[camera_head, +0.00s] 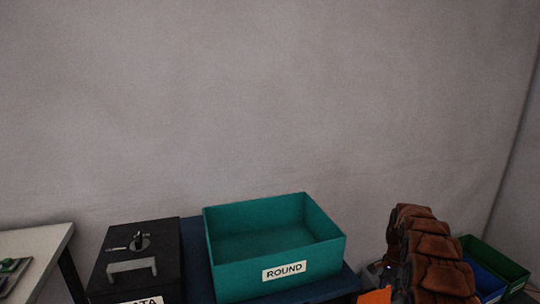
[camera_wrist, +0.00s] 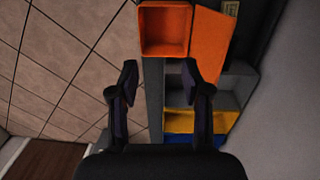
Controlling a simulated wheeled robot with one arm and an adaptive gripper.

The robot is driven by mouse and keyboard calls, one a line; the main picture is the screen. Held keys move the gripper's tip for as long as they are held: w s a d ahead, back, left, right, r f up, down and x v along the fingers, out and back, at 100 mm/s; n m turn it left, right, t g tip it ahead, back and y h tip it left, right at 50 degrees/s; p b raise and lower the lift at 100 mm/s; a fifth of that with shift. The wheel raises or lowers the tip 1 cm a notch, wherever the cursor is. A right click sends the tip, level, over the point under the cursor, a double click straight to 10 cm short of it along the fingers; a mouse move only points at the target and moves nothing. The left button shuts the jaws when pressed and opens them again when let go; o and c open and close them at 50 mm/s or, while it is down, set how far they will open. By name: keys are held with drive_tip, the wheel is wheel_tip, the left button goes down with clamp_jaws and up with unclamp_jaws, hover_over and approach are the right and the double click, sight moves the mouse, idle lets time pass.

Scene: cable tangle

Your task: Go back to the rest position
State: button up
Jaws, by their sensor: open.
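My gripper (camera_wrist: 160,75) shows in the wrist view with its two dark fingers spread apart and nothing between them. The fingers are above the edge of a dark surface, with tiled floor to the left and several bins to the right. In the head view the gripper itself cannot be made out.
A teal bin labelled ROUND (camera_head: 285,269) stands beside a black box (camera_head: 115,262) with a grey handle. Green (camera_head: 495,262) and blue (camera_head: 485,283) bins are at the right. The wrist view shows an orange bin (camera_wrist: 165,53) and a yellow bin (camera_wrist: 215,122). The tiled floor (camera_wrist: 60,60) looks clear.

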drive_tip(key=s+a+r+n+p, duration=0.25)
drive_tip(key=s+a+r, duration=0.3)
drive_tip(key=r, duration=0.45)
drive_tip(key=s+a+r+n+p, duration=0.2)
drive_tip(key=s+a+r+p, duration=0.15)
drive_tip(key=s+r, duration=0.45)
drive_tip(key=s+a+r+n+p, duration=0.2)
drive_tip(key=s+a+r, duration=0.3)
drive_tip(key=r, duration=0.6)
drive_tip(key=s+a+r+n+p, duration=0.2)
drive_tip(key=s+r, duration=0.1)
drive_tip(key=s, duration=0.7)
drive_tip(key=s+a+r+n+p, duration=0.3)
drive_tip(key=s, duration=0.7)
drive_tip(key=s+a+r+n+g+p, duration=0.1)
drive_tip(key=s+a+r+n+p, duration=0.1)
drive_tip(key=s, duration=0.8)
wheel_tip(320, 180, up, 2)
drive_tip(key=shift+s+a+p, duration=0.4)
drive_tip(key=shift+a+p, duration=0.05)
drive_tip(key=shift+p, duration=0.25)
